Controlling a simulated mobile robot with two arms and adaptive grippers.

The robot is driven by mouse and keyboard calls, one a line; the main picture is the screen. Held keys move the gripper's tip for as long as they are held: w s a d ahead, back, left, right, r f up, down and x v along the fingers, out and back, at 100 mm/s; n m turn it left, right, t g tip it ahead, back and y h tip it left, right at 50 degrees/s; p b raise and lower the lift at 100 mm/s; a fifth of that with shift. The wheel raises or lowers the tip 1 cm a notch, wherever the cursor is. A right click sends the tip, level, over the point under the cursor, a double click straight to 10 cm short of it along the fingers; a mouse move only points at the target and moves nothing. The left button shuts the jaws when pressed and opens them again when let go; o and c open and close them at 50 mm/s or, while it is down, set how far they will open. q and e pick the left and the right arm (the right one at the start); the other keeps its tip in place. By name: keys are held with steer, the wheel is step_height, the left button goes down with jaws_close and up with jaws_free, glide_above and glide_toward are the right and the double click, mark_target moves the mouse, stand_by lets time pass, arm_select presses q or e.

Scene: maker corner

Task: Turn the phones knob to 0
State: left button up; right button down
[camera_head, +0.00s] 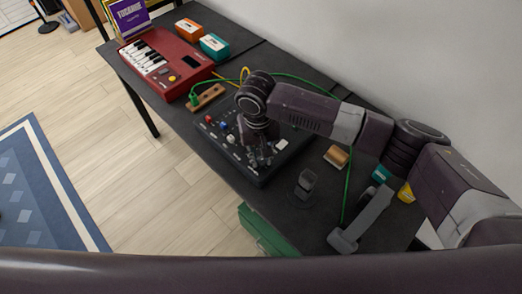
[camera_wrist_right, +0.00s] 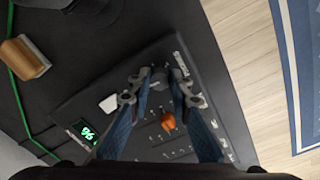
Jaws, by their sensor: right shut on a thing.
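The dark control box (camera_head: 258,179) lies on the table with red, blue and white knobs and a white button (camera_head: 282,143). My right gripper (camera_head: 258,158) reaches down onto its panel. In the right wrist view the fingertips (camera_wrist_right: 161,80) are close together, shut on a small dark knob that they mostly hide. I cannot read its label, so I cannot tell if it is the phones knob. An orange knob (camera_wrist_right: 168,121) stands between the finger bases in that view. A small display (camera_wrist_right: 87,133) shows green digits that look like 96. My left gripper is out of view.
A red keyboard (camera_head: 166,62), an orange box (camera_head: 188,30) and a teal box (camera_head: 214,46) stand at the far end. A wooden block (camera_head: 336,157), grey stand-like objects (camera_head: 362,220) and a green cable (camera_head: 347,190) lie near the box. The wall runs along the right.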

steer(key=n+p, duration=0.1)
steer(key=n, duration=0.1)
steer(key=n+p, duration=0.1)
steer(key=p, duration=0.1)
steer(key=shift+s+r+n, duration=0.1)
steer(key=shift+r+n, duration=0.1)
steer(key=shift+n, duration=0.2)
steer(key=n+p, duration=0.2)
steer(key=n, duration=0.1)
steer(key=shift+d+f+n, duration=0.1)
steer(key=shift+n, duration=0.2)
steer(key=n+p, duration=0.2)
steer(key=n, duration=0.1)
steer(key=shift+n, duration=0.3)
steer(key=n, duration=0.3)
steer(key=shift+n+p, duration=0.3)
steer(key=shift+p, duration=0.1)
steer(key=n, duration=0.3)
steer(key=shift+d+f+n, duration=0.1)
steer(key=shift+n, duration=0.2)
steer(key=n, duration=0.4)
steer(key=shift+w+n+y, duration=0.25)
steer(key=shift+n+y, duration=0.05)
steer(key=n, duration=0.4)
steer(key=shift+w+n+b, duration=0.1)
steer(key=shift+n+b, duration=0.2)
steer(key=shift+b, duration=0.05)
steer(key=shift+n+b, duration=0.55)
steer(key=shift+n, duration=1.55)
